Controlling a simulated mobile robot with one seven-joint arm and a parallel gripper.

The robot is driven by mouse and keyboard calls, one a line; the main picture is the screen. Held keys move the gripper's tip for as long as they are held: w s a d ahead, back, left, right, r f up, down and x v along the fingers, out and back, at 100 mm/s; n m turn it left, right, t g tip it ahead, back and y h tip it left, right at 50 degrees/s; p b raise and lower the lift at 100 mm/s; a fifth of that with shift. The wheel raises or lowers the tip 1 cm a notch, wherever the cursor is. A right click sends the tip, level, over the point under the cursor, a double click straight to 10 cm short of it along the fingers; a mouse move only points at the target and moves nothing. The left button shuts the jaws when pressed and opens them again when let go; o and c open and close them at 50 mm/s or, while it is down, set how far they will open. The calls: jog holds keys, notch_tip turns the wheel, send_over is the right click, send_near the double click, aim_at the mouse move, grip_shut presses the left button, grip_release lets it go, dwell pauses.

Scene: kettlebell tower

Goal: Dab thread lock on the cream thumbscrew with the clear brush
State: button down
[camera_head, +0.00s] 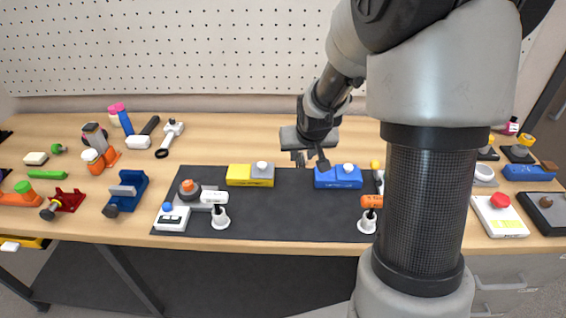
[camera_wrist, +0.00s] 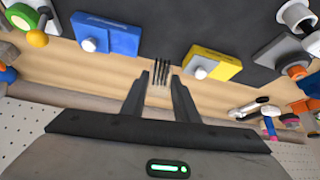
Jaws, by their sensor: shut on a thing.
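My gripper (camera_head: 310,162) is over the far edge of the dark mat, between the yellow-and-grey block and the blue block. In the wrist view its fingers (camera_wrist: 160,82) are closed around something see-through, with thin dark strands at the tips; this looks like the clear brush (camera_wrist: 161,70). A pale, cream-like thumbscrew (camera_head: 262,166) sits on the yellow-and-grey block (camera_head: 238,174); it also shows in the wrist view (camera_wrist: 200,72). A similar pale knob (camera_head: 348,167) sits on the blue block (camera_head: 330,179). I cannot tell which is cream. The strands touch neither knob.
The dark mat (camera_head: 285,215) has a clear middle. A white-topped stand (camera_head: 220,217) and an orange-topped stand (camera_head: 367,221) are near its front edge. A grey block with an orange knob (camera_head: 187,190) is at left. Several tools crowd the table's left side.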

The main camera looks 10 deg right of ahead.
jog(key=w+d+f+m+b, duration=0.1)
jog(key=w+d, duration=0.3)
jog(key=d, duration=0.6)
jog(key=shift+w+m+h+b, duration=0.3)
jog(key=shift+m+h, duration=0.1)
jog(key=shift+f+b, duration=0.2)
jog(key=shift+b, duration=0.15)
notch_tip(320, 180, down, 6)
jog(key=b, duration=0.5)
jog(key=shift+f+b, duration=0.4)
dwell(0.4)
notch_tip(320, 180, up, 7)
jog(key=p, duration=0.4)
dwell(0.3)
jog(key=shift+r+p, duration=0.1)
jog(key=shift+p, duration=0.2)
